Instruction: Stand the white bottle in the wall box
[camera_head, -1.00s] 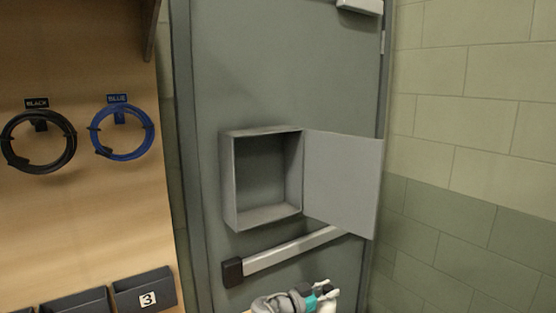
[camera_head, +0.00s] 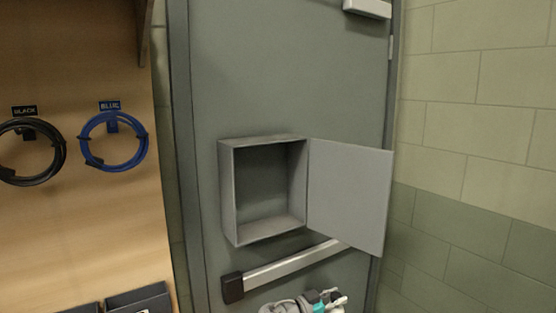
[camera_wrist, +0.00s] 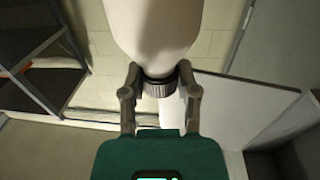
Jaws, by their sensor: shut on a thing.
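The white bottle (camera_wrist: 155,30) fills the top middle of the wrist view, with its dark ribbed cap (camera_wrist: 160,88) toward my gripper. My gripper (camera_wrist: 160,82) is shut on it at the cap, one finger on each side. In the head view my gripper (camera_head: 325,299) shows at the bottom edge, where the bottle is mostly cut off. The grey wall box (camera_head: 229,195) is open and looks empty, above and left of my gripper. Its door (camera_head: 349,197) is swung out to the right. The bottle is outside the box.
A push bar (camera_head: 285,269) crosses the large grey door (camera_head: 290,80) just below the box. A black cable coil (camera_head: 58,150) and a blue cable coil (camera_head: 84,145) hang on the wooden panel at left. A block wall (camera_head: 480,90) stands at right.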

